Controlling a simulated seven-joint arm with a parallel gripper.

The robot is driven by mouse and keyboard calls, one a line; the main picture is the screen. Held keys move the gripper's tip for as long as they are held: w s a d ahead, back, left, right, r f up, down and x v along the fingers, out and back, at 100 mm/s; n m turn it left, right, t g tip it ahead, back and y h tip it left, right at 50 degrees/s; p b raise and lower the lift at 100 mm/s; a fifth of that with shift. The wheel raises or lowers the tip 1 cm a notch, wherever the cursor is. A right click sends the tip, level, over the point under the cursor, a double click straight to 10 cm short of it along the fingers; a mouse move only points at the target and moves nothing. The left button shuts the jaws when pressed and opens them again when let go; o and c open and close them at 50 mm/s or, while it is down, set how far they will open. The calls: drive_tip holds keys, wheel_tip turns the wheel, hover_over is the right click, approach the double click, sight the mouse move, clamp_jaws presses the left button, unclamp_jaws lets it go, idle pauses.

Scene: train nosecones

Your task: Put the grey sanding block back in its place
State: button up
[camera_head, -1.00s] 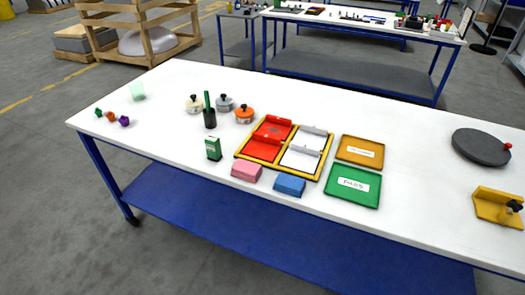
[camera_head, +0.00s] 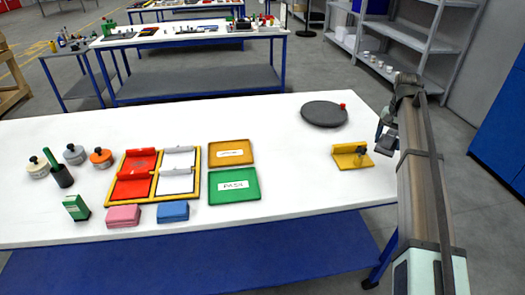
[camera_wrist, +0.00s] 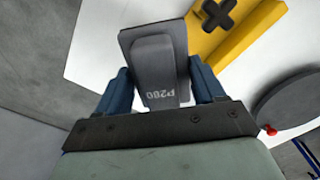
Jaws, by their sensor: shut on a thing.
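The grey sanding block (camera_wrist: 154,62), with a pale "P2.." marking, sits between the blue fingers of my gripper (camera_wrist: 160,88) in the wrist view. The fingers are shut on it. In the head view my gripper (camera_head: 386,132) is at the table's right end, close to the yellow fixture; the block is small and hard to make out there. A pink block (camera_head: 123,216) and a blue block (camera_head: 172,211) lie side by side at the table's front edge, below the yellow-framed tray (camera_head: 126,202).
The yellow fixture with a black knob (camera_head: 352,157) and the round dark grey disc (camera_head: 324,114) are nearest my gripper. Green (camera_head: 216,198) and orange (camera_head: 213,162) trays lie right of the framed tray. White table (camera_head: 285,180) is bare between green tray and fixture.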

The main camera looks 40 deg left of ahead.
drive_tip(key=a+r, duration=0.3)
drive_tip(key=a, duration=0.9)
drive_tip(key=s+a+n, duration=0.1)
drive_tip(key=s+a, duration=0.2)
drive_tip(key=a, duration=0.5)
drive_tip(key=s+a+f+n, duration=0.1)
drive_tip(key=s+a, duration=0.3)
drive_tip(key=a, duration=0.3)
drive_tip(key=s+a+n, duration=0.1)
drive_tip(key=s+a, duration=0.2)
drive_tip(key=a, duration=0.5)
drive_tip(key=s+a+n, duration=0.2)
drive_tip(key=s+a, duration=1.7)
drive_tip(key=a, duration=0.3)
drive_tip(key=n, duration=0.4)
hover_over(91, 190)
wheel_tip(91, 190, down, 2)
drive_tip(key=shift+d+f, duration=0.1)
drive_tip(key=shift+f, duration=4.65)
drive_tip(key=shift+f, duration=0.1)
